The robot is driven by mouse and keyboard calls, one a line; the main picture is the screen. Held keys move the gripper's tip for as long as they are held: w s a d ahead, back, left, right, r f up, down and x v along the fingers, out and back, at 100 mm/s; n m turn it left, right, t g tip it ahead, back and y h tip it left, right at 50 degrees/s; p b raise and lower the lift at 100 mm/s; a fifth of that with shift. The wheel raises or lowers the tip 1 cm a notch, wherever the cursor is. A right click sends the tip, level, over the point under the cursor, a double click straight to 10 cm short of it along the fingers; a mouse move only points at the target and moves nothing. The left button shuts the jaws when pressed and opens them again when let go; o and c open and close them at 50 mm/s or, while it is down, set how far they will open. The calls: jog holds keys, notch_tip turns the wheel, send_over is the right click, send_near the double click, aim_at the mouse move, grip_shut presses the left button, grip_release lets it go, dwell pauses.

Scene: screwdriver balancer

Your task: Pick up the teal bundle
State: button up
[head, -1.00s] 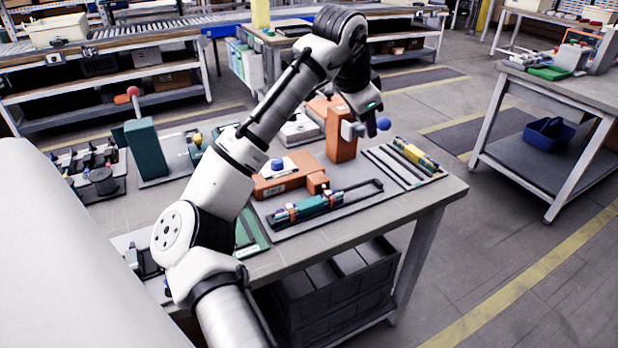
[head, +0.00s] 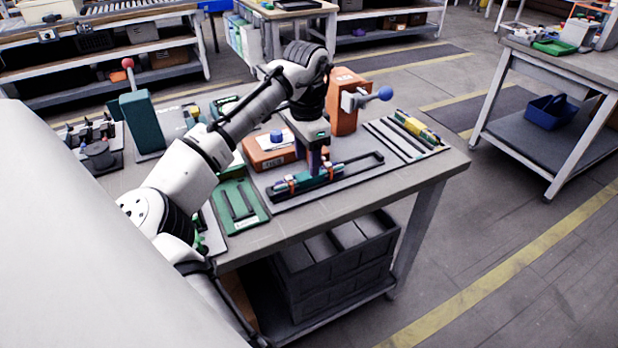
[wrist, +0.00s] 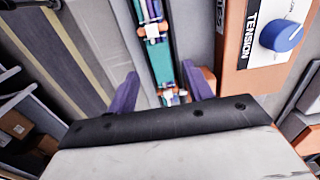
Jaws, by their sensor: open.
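In the wrist view the bundle (wrist: 160,50) runs up the picture from between my fingers. My gripper (head: 316,170) points down at the bundle's middle. In the wrist view my gripper (wrist: 160,78) has its two purple fingers apart, one on each side of the bundle. I cannot tell whether they touch it. The fingers hide part of the bundle in the head view.
An orange box with a blue knob (wrist: 282,35) labelled TENSION stands close beside the bundle. A tall orange block (head: 345,100) with a blue-balled lever (head: 383,94) stands behind. A green tray (head: 240,205) lies left. A slotted rack with a yellow-green piece (head: 415,125) lies right.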

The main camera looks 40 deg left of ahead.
aim_at(309, 179)
jog(key=f, duration=0.4)
jog(key=shift+w+d+f, duration=0.1)
jog(key=shift+w+f, duration=0.05)
jog(key=shift+w, duration=0.1)
jog(key=shift+c, duration=0.3)
jog(key=c, duration=1)
